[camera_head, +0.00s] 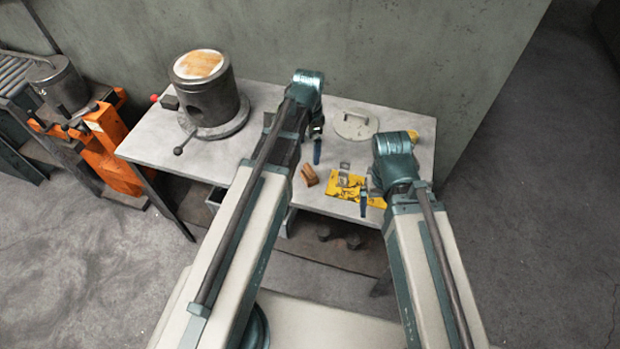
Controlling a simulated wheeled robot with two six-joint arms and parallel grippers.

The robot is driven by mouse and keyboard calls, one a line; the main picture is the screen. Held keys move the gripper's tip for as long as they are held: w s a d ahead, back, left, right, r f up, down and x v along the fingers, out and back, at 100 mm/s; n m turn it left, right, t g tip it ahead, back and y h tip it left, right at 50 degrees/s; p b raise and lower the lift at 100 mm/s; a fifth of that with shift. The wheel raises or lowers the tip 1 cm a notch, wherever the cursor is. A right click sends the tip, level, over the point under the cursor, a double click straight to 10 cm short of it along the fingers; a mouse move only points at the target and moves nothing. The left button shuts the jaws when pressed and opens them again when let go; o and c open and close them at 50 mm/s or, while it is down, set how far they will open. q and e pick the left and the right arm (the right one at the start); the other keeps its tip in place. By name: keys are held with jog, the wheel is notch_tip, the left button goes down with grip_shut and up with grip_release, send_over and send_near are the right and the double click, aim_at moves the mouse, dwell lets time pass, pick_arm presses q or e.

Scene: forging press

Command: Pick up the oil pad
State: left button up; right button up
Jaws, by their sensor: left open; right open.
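A flat yellow piece with dark stains (375,201), which may be the oil pad, lies at the front of the grey table (275,115). A small metal piece (344,172) shows on or beside it. A small brown block (309,176) lies just left of it; I cannot tell for sure which is the pad. My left gripper (317,150) is open, behind and above the brown block. My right gripper (364,200) is open, over the right part of the yellow piece, and partly hides it. Contact cannot be told.
A dark metal cylinder (222,97) with a brown and white top stands at the table's left on a round base with a side handle. A pale round disc (355,125) lies at the back. Orange machinery (107,130) stands left. A wall (400,60) rises behind the table.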

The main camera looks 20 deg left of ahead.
aim_at(309, 168)
pick_arm(q)
notch_tip(309, 168, down, 6)
jog(key=b, duration=0.4)
jog(key=shift+b, duration=0.35)
jog(key=shift+r, duration=0.15)
jog(key=f+b, duration=0.5)
jog(key=shift+s+d+f, duration=0.1)
jog(key=shift+s+f, duration=0.1)
jog(key=shift+s, duration=0.1)
jog(key=shift+r, duration=0.1)
